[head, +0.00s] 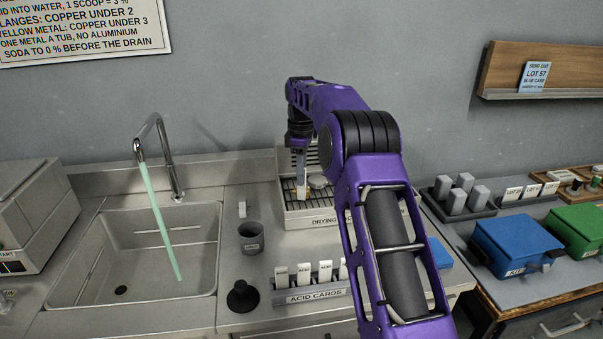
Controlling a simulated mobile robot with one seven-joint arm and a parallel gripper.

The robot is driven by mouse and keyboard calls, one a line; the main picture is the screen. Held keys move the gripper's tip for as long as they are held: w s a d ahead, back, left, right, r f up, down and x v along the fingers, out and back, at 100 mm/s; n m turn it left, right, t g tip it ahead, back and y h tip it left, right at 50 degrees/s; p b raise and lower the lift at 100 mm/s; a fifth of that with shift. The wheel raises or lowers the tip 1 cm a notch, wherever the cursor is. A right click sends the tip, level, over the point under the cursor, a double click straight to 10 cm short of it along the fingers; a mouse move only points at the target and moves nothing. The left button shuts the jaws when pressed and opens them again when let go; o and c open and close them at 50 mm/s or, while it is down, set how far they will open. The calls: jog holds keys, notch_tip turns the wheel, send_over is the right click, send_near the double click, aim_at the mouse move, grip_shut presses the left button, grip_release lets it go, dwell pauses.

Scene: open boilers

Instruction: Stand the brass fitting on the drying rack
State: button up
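The drying rack (291,216), a metal tray with a dark slatted top and a "DRYING" label, stands on the counter right of the sink. My gripper (301,188) points down over the left part of the rack. A small pale tan piece shows at the fingertips, too small to tell whether it is a finger or the brass fitting. A rounded greyish piece (318,182) is just right of the fingers, at the rack. I cannot make out the brass fitting for certain. My purple arm hides the rack's right part.
Left of the rack are a sink (145,250) with running greenish water, a grey cup (251,238) and a black knobbed object (242,297). An acid card holder (312,295) stands in front. Blue (512,247) and green (577,225) cases are at right.

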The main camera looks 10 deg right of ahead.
jog(key=o, duration=0.3)
jog(key=shift+r, duration=3.9)
jog(key=shift+a, duration=0.15)
